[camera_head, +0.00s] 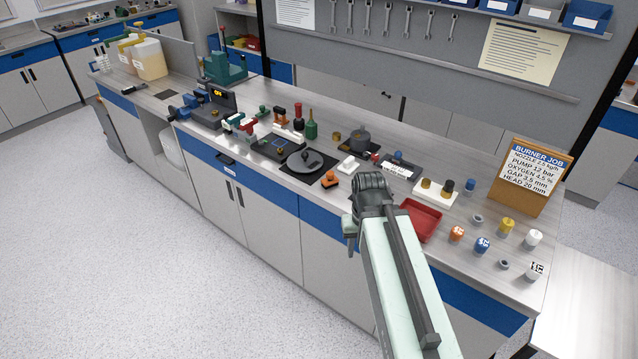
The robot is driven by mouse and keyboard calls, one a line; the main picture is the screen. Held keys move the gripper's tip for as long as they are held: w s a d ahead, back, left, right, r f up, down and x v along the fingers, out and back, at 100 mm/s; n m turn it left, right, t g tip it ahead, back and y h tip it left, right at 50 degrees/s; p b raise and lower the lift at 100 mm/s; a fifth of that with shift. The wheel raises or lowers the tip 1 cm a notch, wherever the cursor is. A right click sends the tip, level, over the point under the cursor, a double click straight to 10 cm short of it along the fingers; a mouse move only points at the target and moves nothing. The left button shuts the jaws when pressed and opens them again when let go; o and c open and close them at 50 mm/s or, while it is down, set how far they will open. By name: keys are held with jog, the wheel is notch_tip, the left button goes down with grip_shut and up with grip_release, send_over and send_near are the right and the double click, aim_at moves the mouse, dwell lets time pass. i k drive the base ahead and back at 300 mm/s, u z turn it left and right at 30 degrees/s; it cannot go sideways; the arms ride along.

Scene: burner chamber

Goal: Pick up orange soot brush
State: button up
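A small orange object with a dark part, probably the orange soot brush (330,181), sits at the front edge of the bench, just right of the round grey plate. It is small in view, and its bristles cannot be made out. My gripper (350,236) is at the end of my pale green arm, in front of the bench edge, to the right of and nearer than the orange object. It appears apart from it. The dark wrist hides much of the gripper, so its opening does not show. I see nothing held in it.
A red tray (420,220) lies right of my wrist. The round grey plate (305,160) is on a black mat. Several capped jars and rings stand at the right end, near the job sign (531,175). A green bottle (311,126) stands behind. The floor at left is clear.

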aim_at(331, 181)
jog(key=u, duration=0.05)
jog(key=i, duration=0.5)
jog(key=u, duration=0.45)
jog(key=k, duration=1.35)
jog(key=u, duration=0.15)
jog(key=i, duration=2.05)
jog(key=u, duration=0.95)
